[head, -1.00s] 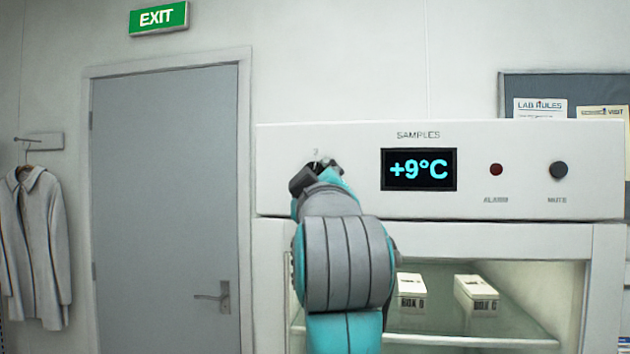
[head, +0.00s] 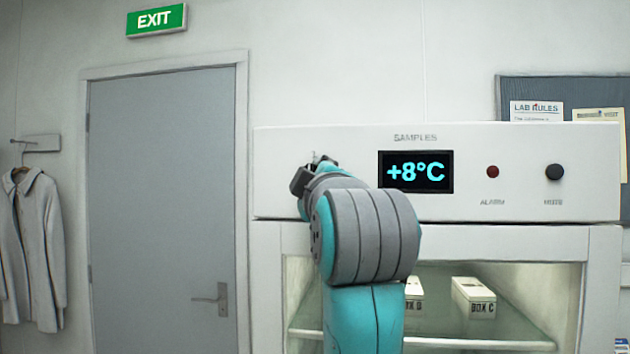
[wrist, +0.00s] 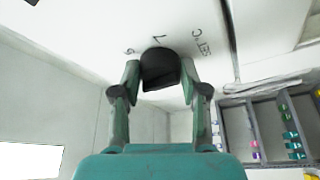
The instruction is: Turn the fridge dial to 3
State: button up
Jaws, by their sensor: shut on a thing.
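The white fridge (head: 275,195) carries a front panel labelled SAMPLES. Its display (head: 416,172) reads +8°C. The dial (wrist: 160,66) is a dark round knob on the panel, seen in the wrist view between my gripper's fingers. My gripper (wrist: 159,78) is shut on the dial, one finger on each side. In the head view my gripper (head: 316,170) is at the panel's left part and hides the dial. Small printed marks surround the knob in the wrist view, but they are tilted and blurred, so I cannot tell which one the dial points to.
The red ALARM light (head: 492,171) and the dark MUTE button (head: 554,172) are right of the display. Boxes, one marked BOX C (head: 473,295), stand behind the fridge's glass below. A grey door (head: 160,210) and a hanging coat (head: 35,245) are at left.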

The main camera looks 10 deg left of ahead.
jog(key=o, duration=1.1)
jog(key=shift+o, duration=0.2)
jog(key=shift+s, duration=0.1)
jog(key=v, duration=1.1)
jog(key=shift+s+d, duration=0.2)
jog(key=shift+s, duration=0.15)
jog(key=shift+f, duration=0.1)
